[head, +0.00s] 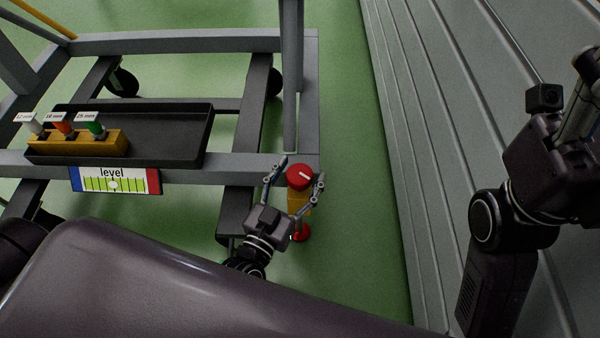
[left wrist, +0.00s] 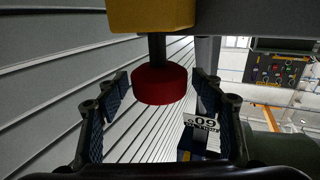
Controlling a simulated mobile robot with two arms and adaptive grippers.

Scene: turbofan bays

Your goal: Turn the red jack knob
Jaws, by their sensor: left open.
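The red jack knob (head: 299,177) is a round red disc with a white mark on its top. It sits on a yellow jack body (head: 300,201) at the corner of the grey frame. My left gripper (head: 301,168) is open, with one finger on each side of the knob. In the left wrist view the knob (left wrist: 160,85) stands between the spread fingertips, with a gap on both sides. A dark stem joins it to the yellow body (left wrist: 150,15). My right arm is at the right edge; its gripper (head: 578,105) is partly cut off.
A level gauge (head: 113,181) hangs on the frame's front beam, its bubble near the middle. A black tray (head: 180,128) holds a yellow block (head: 75,147) with labelled coloured pieces. A ribbed grey wall (head: 420,130) runs along the right. Green floor lies between wall and frame.

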